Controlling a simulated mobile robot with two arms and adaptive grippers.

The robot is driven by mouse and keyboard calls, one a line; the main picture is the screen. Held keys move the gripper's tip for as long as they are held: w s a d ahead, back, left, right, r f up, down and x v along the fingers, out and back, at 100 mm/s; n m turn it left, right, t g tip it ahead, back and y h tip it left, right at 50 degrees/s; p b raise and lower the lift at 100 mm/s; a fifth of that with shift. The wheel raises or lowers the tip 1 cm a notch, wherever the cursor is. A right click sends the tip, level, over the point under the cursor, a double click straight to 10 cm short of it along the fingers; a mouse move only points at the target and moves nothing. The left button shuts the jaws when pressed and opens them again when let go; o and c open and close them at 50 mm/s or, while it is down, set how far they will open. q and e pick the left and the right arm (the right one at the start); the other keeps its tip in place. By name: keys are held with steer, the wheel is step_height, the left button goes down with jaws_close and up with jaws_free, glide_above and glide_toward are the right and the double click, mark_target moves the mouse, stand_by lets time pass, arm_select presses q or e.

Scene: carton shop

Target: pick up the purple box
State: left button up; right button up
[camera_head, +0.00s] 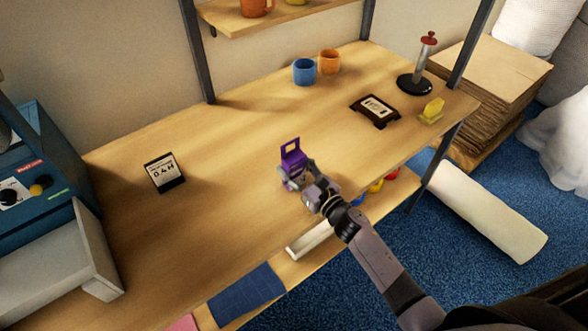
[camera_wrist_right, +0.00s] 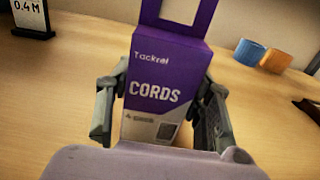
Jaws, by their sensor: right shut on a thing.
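The purple box (camera_head: 292,158) is a small upright carton with a hang tab on top, at the middle of the table in the head view. In the right wrist view the purple box (camera_wrist_right: 163,90) reads "Tackrel CORDS", with a white lower part. My right gripper (camera_head: 293,181) reaches it from the front right, and its fingers stand on both sides of the box in the right wrist view (camera_wrist_right: 160,112), shut on it. The box's lower end is hidden by the gripper; I cannot tell whether it touches the table. My left gripper is not in view.
A small "0.4 M" sign (camera_head: 164,172) stands to the left. A blue mug (camera_head: 304,72) and an orange mug (camera_head: 329,62) stand at the back. A black stand (camera_head: 414,84), a dark framed plaque (camera_head: 375,111) and a yellow item (camera_head: 431,111) are at the right. Table around the box is clear.

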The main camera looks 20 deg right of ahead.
mark_target(294, 156)
steer(key=c, duration=0.3)
step_height(294, 156, up, 20)
steer(key=p, duration=0.4)
steer(key=shift+p, duration=0.3)
stand_by(0.4)
